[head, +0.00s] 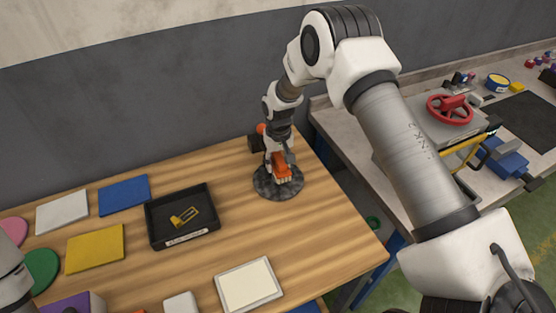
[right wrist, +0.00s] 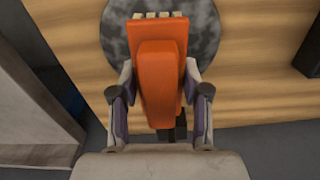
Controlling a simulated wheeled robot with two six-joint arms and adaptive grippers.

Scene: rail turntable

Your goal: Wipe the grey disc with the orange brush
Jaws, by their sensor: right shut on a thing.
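The grey disc (head: 262,189) lies flat on the wooden table near its right back edge; its surface is mottled dark grey. It also shows at the top of the right wrist view (right wrist: 204,45). The orange brush (head: 282,169) is over the disc with its pale bristles down; whether they touch the surface is hard to tell. My right gripper (head: 278,160) is shut on the brush, its fingers on both sides of the orange body in the right wrist view (right wrist: 160,95). My left gripper is not in view; only a bit of my left arm shows at the left edge.
A black tray (head: 152,231) with a yellow piece in it stands left of the disc. Blue (head: 124,194), white (head: 62,212) and yellow (head: 95,248) squares lie further left. A cream panel (head: 249,285) lies in front. A bench with a red wheel (head: 450,109) stands at right.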

